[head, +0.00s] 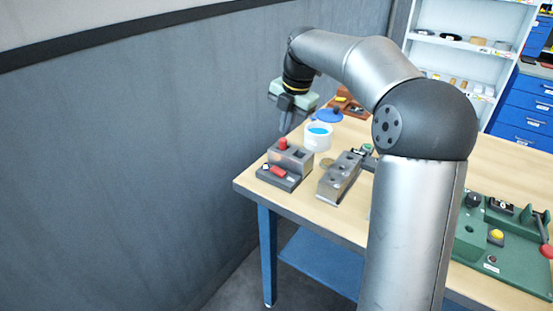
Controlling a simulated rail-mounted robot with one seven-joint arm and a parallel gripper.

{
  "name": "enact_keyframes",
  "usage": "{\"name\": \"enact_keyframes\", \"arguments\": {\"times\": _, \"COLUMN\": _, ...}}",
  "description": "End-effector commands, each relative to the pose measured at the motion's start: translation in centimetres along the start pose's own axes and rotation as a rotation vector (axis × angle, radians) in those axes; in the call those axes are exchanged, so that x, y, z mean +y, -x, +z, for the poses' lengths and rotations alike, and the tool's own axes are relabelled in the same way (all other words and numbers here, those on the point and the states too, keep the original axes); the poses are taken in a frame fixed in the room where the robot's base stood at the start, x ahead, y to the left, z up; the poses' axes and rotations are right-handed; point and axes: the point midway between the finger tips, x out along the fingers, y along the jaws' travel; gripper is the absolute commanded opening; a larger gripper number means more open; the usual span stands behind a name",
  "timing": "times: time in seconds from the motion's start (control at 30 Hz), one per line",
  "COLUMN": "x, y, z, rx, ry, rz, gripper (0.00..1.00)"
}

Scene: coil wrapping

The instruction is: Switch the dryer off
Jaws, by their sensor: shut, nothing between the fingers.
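A grey box unit (298,158) stands at the near left corner of the table and looks like the dryer, though no label on it is readable. It has a red knob (283,144) on top, dark openings beside the knob, and a red switch (278,169) on its low front ledge. I cannot tell the switch's position at this size. My gripper (283,130) points down with its fingers together and empty. In the picture its tips are just above the red knob; I cannot tell whether they touch it.
A white tub (318,140) with blue contents and a blue lid (329,116) stand behind the unit. A grey block with holes (338,180) is to its right. A green fixture board (505,250) lies at the right. A grey wall (150,150) runs along the left.

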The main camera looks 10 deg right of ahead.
Motion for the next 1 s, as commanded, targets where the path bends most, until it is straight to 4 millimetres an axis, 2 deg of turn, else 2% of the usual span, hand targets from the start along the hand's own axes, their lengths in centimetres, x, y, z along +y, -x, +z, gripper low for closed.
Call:
{"name": "enact_keyframes", "arguments": {"times": 0.17, "x": -0.1, "y": -1.7, "z": 0.0, "rx": 0.003, "ry": 0.0, "rz": -0.003, "gripper": 0.0}}
{"name": "enact_keyframes", "arguments": {"times": 0.5, "x": 0.0, "y": -8.7, "z": -0.1, "rx": 0.004, "ry": 0.0, "rz": -0.004, "gripper": 0.0}}
{"name": "enact_keyframes", "arguments": {"times": 0.7, "x": 0.0, "y": -12.1, "z": -0.1, "rx": 0.003, "ry": 0.002, "rz": -0.003, "gripper": 0.0}}
{"name": "enact_keyframes", "arguments": {"times": 0.83, "x": 0.0, "y": -13.4, "z": -0.1, "rx": 0.001, "ry": 0.001, "rz": -0.001, "gripper": 0.0}}
{"name": "enact_keyframes", "arguments": {"times": 1.0, "x": 0.0, "y": -14.0, "z": 0.0, "rx": 0.0, "ry": 0.001, "rz": -0.001, "gripper": 0.0}}
